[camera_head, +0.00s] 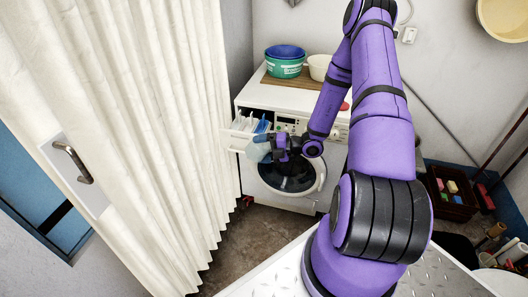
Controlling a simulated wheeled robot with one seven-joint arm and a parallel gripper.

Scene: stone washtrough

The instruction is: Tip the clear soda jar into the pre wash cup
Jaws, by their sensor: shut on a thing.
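My gripper (279,149) is in front of the washing machine, at the upper left of its round door. It is shut on a clear, pale bluish jar (256,151), which looks tilted. The jar is beside and slightly below the front of the pulled-out detergent drawer (238,136). The drawer has white compartments and a blue part (262,126). I cannot tell which compartment is the pre wash cup. The jar's mouth and contents are too small to make out.
The white washing machine (300,97) carries green and blue basins (285,63) and a cream bowl (319,67) on a wooden board. A cream curtain (150,120) hangs at the left. A dark crate (452,195) stands at the right. Some floor (245,235) is clear before the machine.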

